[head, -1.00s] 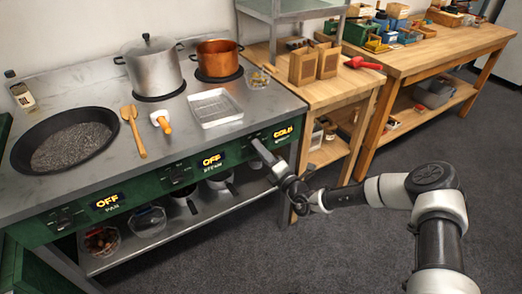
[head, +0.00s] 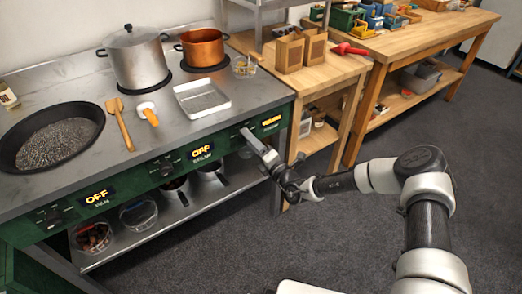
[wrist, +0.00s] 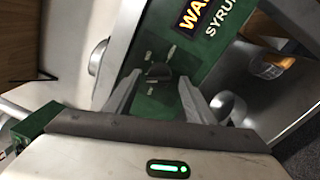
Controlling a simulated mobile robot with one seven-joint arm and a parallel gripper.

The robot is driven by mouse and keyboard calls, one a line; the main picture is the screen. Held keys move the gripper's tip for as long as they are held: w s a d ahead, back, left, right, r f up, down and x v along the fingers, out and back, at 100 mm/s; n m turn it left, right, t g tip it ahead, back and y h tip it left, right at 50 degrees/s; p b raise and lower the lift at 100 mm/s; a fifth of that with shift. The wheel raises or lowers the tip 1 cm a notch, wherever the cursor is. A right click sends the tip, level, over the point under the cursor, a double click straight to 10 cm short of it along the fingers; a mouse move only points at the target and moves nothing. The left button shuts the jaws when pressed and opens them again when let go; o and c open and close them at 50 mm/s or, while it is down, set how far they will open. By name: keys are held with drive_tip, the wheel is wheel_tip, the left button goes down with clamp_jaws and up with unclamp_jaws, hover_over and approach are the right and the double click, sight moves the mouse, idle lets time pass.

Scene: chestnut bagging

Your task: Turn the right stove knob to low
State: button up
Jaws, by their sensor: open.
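The right stove knob (wrist: 158,71) is a small dark knob on the green front panel, below the SYRUP label in the wrist view. Its lit display (wrist: 196,14) starts with "WA"; the rest is cut off. The display also shows yellow in the head view (head: 271,121), too small to read surely. My gripper (wrist: 157,88) is open, with one finger on each side of the knob in the wrist picture. I cannot tell whether a finger touches it. In the head view my gripper (head: 247,136) is at the panel's right end and covers the knob.
The STEAM and PAN displays (head: 203,151) (head: 98,196) read OFF. A steel pot (head: 138,60) and a copper pot (head: 206,48) stand on the stove, with a black pan (head: 98,128) at left. A wooden table (head: 330,85) stands right of the stove. The floor in front is clear.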

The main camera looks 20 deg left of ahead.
drive_tip(key=p+v, duration=0.2)
drive_tip(key=v, duration=1.5)
drive_tip(key=s+d+r+n+g+h, duration=0.1)
drive_tip(key=s+r+n+g, duration=0.55)
drive_tip(key=n, duration=0.55)
drive_tip(key=s+d+r+n+g+h, duration=0.1)
drive_tip(key=s+r+n+g, duration=0.6)
drive_tip(key=n, duration=0.5)
drive_tip(key=s+d+r+n+t+h, duration=0.4)
drive_tip(key=s+d+r+n+h, duration=0.15)
drive_tip(key=d+r+n, duration=0.35)
drive_tip(key=s+d+r+n+t+h, duration=0.4)
drive_tip(key=d+r+n+h, duration=0.3)
drive_tip(key=d+r, duration=0.45)
wheel_tip(320, 180, up, 16)
drive_tip(key=d+p, duration=0.1)
drive_tip(key=p, duration=1.6)
drive_tip(key=shift+s, duration=0.2)
drive_tip(key=shift+r, duration=0.1)
